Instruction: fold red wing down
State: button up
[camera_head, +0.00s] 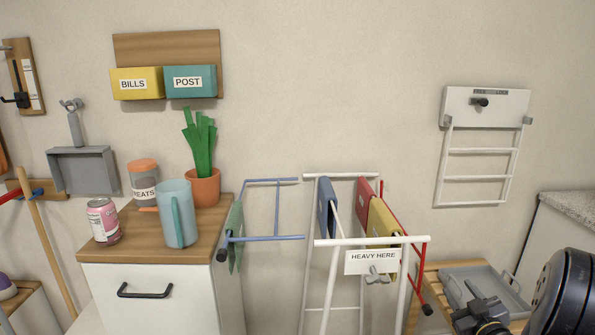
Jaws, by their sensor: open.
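A white drying rack (347,242) stands right of centre, with a blue wing and a red wing. The red wing (427,268) is on the rack's right side. Its front arm points steeply down from the top rail, and its outer bar ends in a black cap low at the front. Its far part is partly hidden behind the cloths. The blue wing (272,239) sticks out roughly level on the left, with a green cloth (235,232) over it. My gripper (476,296) is open at the lower right, right of the red wing and apart from it.
Blue, red and yellow cloths (383,232) hang on the rack, near a "HEAVY HERE" sign (372,262). A grey tray (502,287) lies on a wooden surface behind my gripper. A cabinet (157,300) stands left. A folded white wall rack (484,165) hangs right.

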jog(key=shift+a+f+m+p, duration=0.3)
jog(key=shift+a+f+m, duration=0.15)
jog(key=shift+a, duration=0.3)
jog(key=shift+a+f+m+p, duration=0.25)
jog(key=shift+a+f+m, duration=0.1)
jog(key=shift+a+m, duration=0.3)
jog(key=shift+a+r, duration=0.1)
